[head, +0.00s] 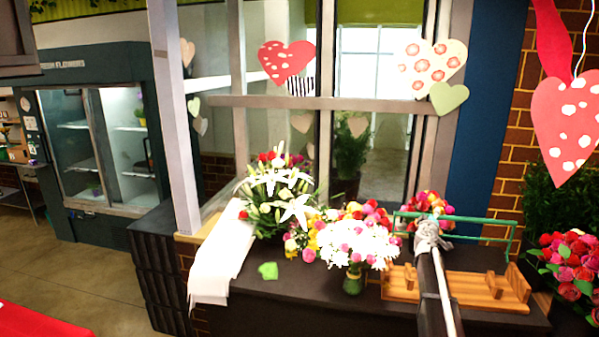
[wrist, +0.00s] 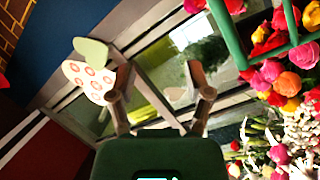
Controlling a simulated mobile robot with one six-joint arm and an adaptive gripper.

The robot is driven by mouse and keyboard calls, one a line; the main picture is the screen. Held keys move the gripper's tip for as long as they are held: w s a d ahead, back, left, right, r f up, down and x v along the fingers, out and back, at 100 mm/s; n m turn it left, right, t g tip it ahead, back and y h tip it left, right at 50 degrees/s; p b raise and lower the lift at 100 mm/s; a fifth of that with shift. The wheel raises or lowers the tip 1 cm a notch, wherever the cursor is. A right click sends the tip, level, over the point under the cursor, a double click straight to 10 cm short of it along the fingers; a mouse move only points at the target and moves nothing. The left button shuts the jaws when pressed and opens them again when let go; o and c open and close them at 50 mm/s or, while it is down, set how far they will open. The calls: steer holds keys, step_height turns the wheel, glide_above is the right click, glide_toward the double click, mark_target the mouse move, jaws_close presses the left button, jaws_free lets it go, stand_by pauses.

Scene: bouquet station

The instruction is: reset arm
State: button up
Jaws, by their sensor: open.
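My gripper (wrist: 160,98) is open, with its two fingers spread wide apart and nothing between them in the wrist view. Beyond the fingers are the window and paper hearts. In the head view my arm reaches up from the lower right, and its end (head: 430,232) is in front of the green rail and above the wooden rack. The fingers are too small to make out there.
The dark counter (head: 290,308) holds a white bouquet (head: 352,240), a lily bouquet (head: 275,195), white paper (head: 222,258) and a wooden rack (head: 470,287). A green rail (head: 510,240) stands behind. Red roses (head: 570,262) are at the right.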

steer(key=s+a+f+m+g, duration=0.3)
steer(key=s+a+f, duration=0.1)
steer(key=s, duration=0.3)
steer(key=s+a+f+m+g, duration=0.2)
steer(key=s+a+f+g, duration=0.15)
steer(key=s, duration=0.45)
steer(key=s+a+f+m+g, duration=0.3)
steer(key=s+a+f, duration=0.15)
steer(key=s, duration=0.25)
steer(key=s+a+f+n+g+y, duration=0.1)
steer(key=s+a+f+g+y, duration=0.2)
steer(key=s+a, duration=0.6)
steer(key=s+a+f+n+g+y, duration=0.1)
steer(key=s+a+f+g+y, duration=0.2)
steer(key=s+a, duration=0.6)
steer(key=s+f+y+b, duration=0.1)
steer(key=s+y, duration=0.1)
steer(key=shift+s+a+f+y, duration=0.25)
steer(key=shift+s+f+y, duration=0.05)
steer(key=shift+s+f, duration=0.1)
